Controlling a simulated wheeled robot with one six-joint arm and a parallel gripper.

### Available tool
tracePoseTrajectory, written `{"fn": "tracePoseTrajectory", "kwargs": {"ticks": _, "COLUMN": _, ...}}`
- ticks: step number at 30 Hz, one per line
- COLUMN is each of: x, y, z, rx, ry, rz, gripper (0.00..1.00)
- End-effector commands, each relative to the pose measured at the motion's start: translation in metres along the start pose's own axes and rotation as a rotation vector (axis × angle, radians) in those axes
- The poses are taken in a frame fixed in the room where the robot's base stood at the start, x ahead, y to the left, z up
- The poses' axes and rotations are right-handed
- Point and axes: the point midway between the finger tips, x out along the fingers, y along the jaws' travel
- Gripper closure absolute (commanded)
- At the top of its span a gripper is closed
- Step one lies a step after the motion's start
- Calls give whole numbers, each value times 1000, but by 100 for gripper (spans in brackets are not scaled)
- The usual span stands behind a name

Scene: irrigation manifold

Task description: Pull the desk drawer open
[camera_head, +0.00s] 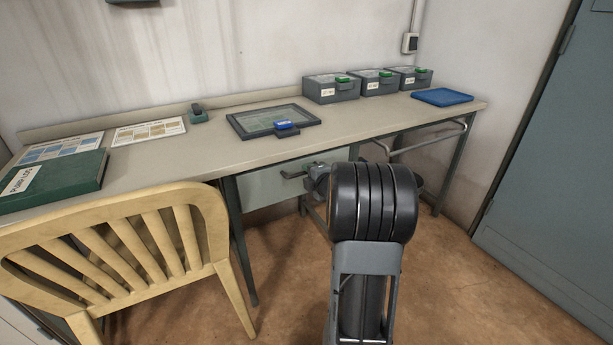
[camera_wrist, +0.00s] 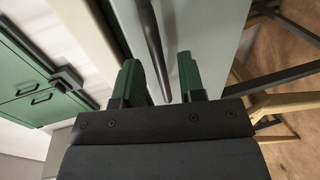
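The desk drawer has a pale grey-green front (camera_head: 262,187) under the desk top in the head view, and it looks closed. In the wrist view the drawer front (camera_wrist: 208,28) lies ahead of my gripper. A dark bar handle (camera_wrist: 152,38) runs between the two green fingers. My gripper (camera_wrist: 158,62) is open, with a visible gap between the handle and each finger. In the head view my gripper (camera_head: 298,174) is at the drawer front, small and partly hidden by my arm, and I cannot tell its fingers from the handle there.
A wooden chair (camera_head: 140,245) stands left of the drawer, close to the desk. The desk top (camera_head: 215,152) holds a framed panel (camera_head: 262,120), several bins and a blue tray (camera_head: 441,97). A green cabinet (camera_wrist: 30,85) shows in the wrist view. The floor right of my arm is clear.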

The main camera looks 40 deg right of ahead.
Motion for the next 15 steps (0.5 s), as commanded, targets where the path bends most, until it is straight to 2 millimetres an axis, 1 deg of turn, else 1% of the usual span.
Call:
{"fn": "tracePoseTrajectory", "kwargs": {"ticks": 1, "x": 6, "y": -1, "z": 0, "rx": 0, "ry": 0, "rz": 1, "gripper": 63}}
{"fn": "tracePoseTrajectory", "kwargs": {"ticks": 6, "x": 17, "y": 0, "z": 0, "rx": 1, "ry": -1, "rz": 0, "gripper": 63}}
{"fn": "tracePoseTrajectory", "kwargs": {"ticks": 15, "x": 20, "y": 0, "z": 0, "rx": 1, "ry": -1, "rz": 0, "gripper": 63}}
